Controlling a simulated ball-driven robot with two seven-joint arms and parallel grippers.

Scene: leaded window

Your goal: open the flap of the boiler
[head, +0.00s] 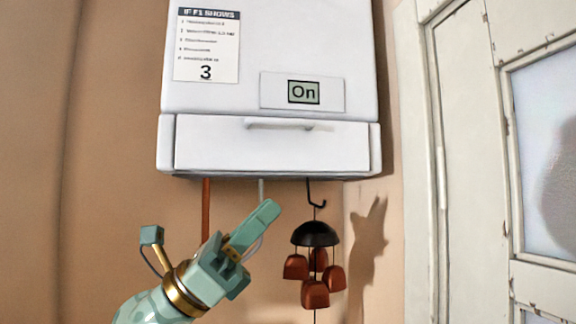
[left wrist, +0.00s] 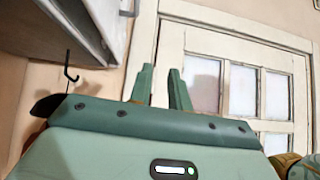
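The white boiler (head: 265,40) hangs on the wall in the head view. Its flap (head: 235,150) is the wide lower front panel and looks closed, flush with the front. A thin white bar handle (head: 280,124) runs along the flap's top edge. My left gripper (head: 265,213) is below the boiler and in front of it, clear of the flap and handle, pointing up and right. In the left wrist view, its two fingers (left wrist: 160,75) stand apart with nothing between them. The boiler's underside (left wrist: 75,30) shows at upper left there. My right gripper is not seen.
A wind chime (head: 315,235) with a black cap and several red-brown bells hangs from a hook below the boiler, right of my left gripper. A copper pipe (head: 206,205) drops from the boiler. A white door (head: 465,160) with panes stands at right.

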